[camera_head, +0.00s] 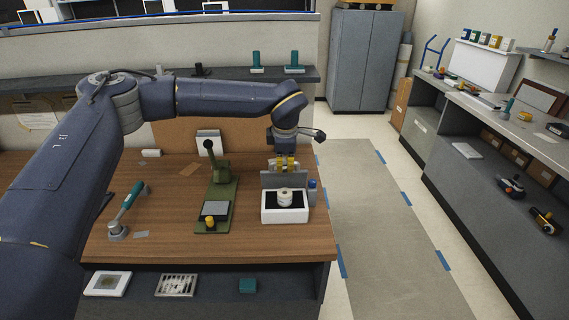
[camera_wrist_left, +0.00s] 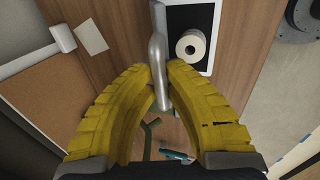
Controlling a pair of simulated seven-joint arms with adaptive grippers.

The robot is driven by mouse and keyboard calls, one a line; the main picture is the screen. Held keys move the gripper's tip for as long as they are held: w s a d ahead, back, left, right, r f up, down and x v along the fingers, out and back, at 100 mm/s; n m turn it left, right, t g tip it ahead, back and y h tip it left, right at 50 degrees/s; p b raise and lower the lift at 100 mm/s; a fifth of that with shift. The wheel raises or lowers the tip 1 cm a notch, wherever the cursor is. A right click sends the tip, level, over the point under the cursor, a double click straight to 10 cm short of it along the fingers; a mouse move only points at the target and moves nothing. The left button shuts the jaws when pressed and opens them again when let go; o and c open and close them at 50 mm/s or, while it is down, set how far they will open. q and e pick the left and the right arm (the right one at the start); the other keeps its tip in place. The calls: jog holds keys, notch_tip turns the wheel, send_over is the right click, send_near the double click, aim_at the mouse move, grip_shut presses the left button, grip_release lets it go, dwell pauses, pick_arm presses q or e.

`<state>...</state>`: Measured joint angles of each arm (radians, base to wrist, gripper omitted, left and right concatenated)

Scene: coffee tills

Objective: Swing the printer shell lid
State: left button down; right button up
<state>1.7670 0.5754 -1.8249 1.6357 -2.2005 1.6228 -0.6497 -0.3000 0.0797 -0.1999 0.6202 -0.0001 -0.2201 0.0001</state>
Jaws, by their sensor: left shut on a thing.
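The printer shell (camera_head: 284,216) is a white open box with a dark inside, near the right edge of the wooden table. A white paper roll (camera_head: 286,197) sits in it; the roll also shows in the left wrist view (camera_wrist_left: 190,46). Its grey lid (camera_head: 270,181) stands about upright at the back of the box. My left gripper (camera_head: 286,164) is above the lid, with its yellow fingers shut on the lid's upper edge. In the left wrist view, the fingers (camera_wrist_left: 161,78) close around the grey lid (camera_wrist_left: 158,50), seen nearly edge-on. My right gripper is not in view.
A green lever press (camera_head: 221,182) stands left of the printer. A blue-capped bottle (camera_head: 312,192) is close on its right. A teal-handled tool (camera_head: 127,208) lies at the table's left. The wood in front of the printer is clear.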

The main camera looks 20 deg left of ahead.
aim_at(285, 173)
pick_arm(q)
jog(key=shift+s+d+f, duration=0.25)
jog(key=shift+s+f, duration=0.1)
jog(key=shift+s, duration=0.4)
jog(key=shift+s+d+f, duration=0.25)
jog(key=shift+s+f, duration=0.05)
jog(key=shift+s, duration=0.4)
jog(key=shift+s+f, duration=0.1)
jog(key=shift+s, duration=0.05)
jog(key=c, duration=1.4)
grip_release()
jog(key=shift+c, duration=0.2)
